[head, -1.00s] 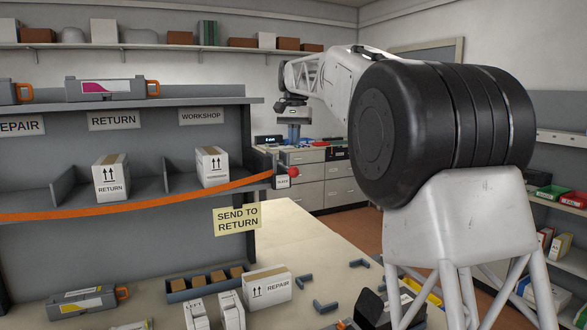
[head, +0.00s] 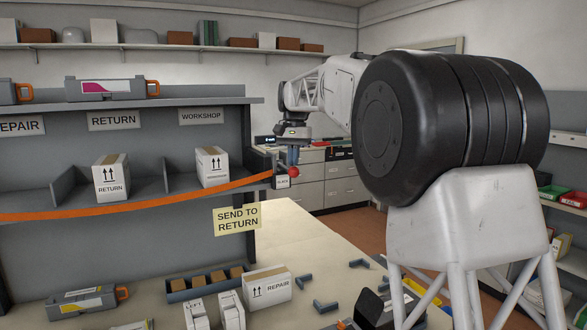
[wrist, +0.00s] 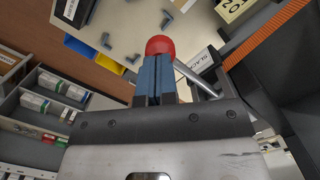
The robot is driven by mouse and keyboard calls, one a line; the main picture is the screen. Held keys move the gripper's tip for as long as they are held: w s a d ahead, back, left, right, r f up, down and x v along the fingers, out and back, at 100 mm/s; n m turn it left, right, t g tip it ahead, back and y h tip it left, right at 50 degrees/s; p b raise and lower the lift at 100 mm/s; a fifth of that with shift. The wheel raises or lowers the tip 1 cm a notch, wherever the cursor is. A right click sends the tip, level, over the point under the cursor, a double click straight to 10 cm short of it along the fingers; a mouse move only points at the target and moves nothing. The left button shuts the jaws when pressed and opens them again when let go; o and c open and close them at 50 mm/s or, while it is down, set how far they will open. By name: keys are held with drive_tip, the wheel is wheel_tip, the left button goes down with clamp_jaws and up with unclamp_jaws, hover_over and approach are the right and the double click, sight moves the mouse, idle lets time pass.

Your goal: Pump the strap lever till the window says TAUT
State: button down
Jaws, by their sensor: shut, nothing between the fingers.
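The strap lever has a red ball knob (head: 295,170) at the right end of the shelf unit. In the wrist view the red knob (wrist: 160,45) tops a grey lever rod (wrist: 193,80). The small window plate (head: 283,183) beside it reads SLACK; its lettering is clearer in the wrist view (wrist: 200,60). The orange strap (head: 130,206) runs across the shelf front to this corner. My gripper (head: 293,160) points down just above the knob, its blue fingers shut and empty. In the wrist view the fingertips (wrist: 154,62) overlap the knob's edge; I cannot tell whether they touch.
The shelf unit holds a RETURN box (head: 111,178) and another white box (head: 212,167) behind the strap. On the table below are a REPAIR box (head: 267,287), a grey cartridge (head: 85,300) and several grey corner pieces. Drawers (head: 325,185) stand behind my gripper.

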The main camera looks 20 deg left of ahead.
sight(294, 172)
drive_tip(key=shift+f, duration=0.1)
drive_tip(key=shift+f, duration=2.15)
drive_tip(key=shift+w, duration=0.1)
drive_tip(key=w, duration=0.1)
drive_tip(key=w+r, duration=0.1)
drive_tip(key=shift+w+a, duration=0.15)
drive_tip(key=shift+w, duration=0.25)
wheel_tip(294, 172, up, 8)
drive_tip(key=shift+w, duration=0.4)
